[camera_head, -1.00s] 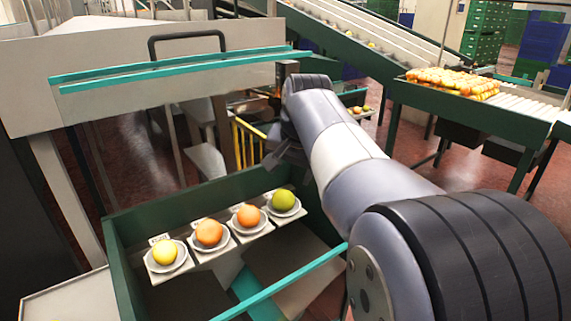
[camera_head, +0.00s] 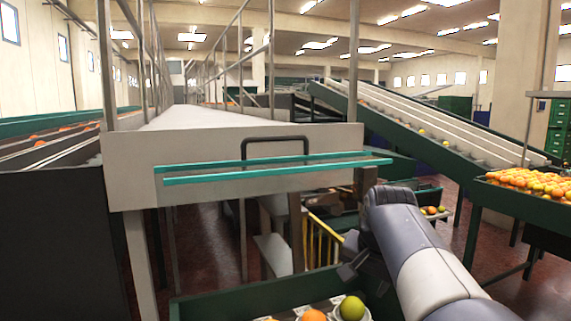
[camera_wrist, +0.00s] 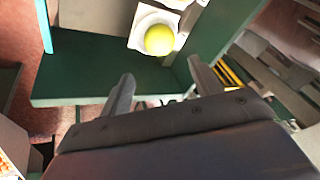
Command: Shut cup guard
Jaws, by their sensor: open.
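A pale panel (camera_head: 130,180) with a black bar handle (camera_head: 275,138) stands above the fruit cups in the head view. Two teal rails (camera_head: 220,176) run across its front. I cannot tell for certain which of these parts is the cup guard. Below, a green-walled tray (camera_head: 230,301) holds cups with an orange fruit (camera_head: 313,316) and a yellow-green fruit (camera_head: 352,308), cut by the lower edge. My gripper (camera_wrist: 160,69) is open and empty, its fingers near the tray's green wall (camera_wrist: 90,70). A yellow-green fruit (camera_wrist: 159,40) sits in a white cup (camera_wrist: 143,18) beyond them.
A sloping conveyor (camera_head: 430,120) runs behind at the right. A green-sided table of oranges (camera_head: 525,182) stands at the right edge. Yellow bars (camera_head: 322,243) and posts stand behind my gripper, below the panel.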

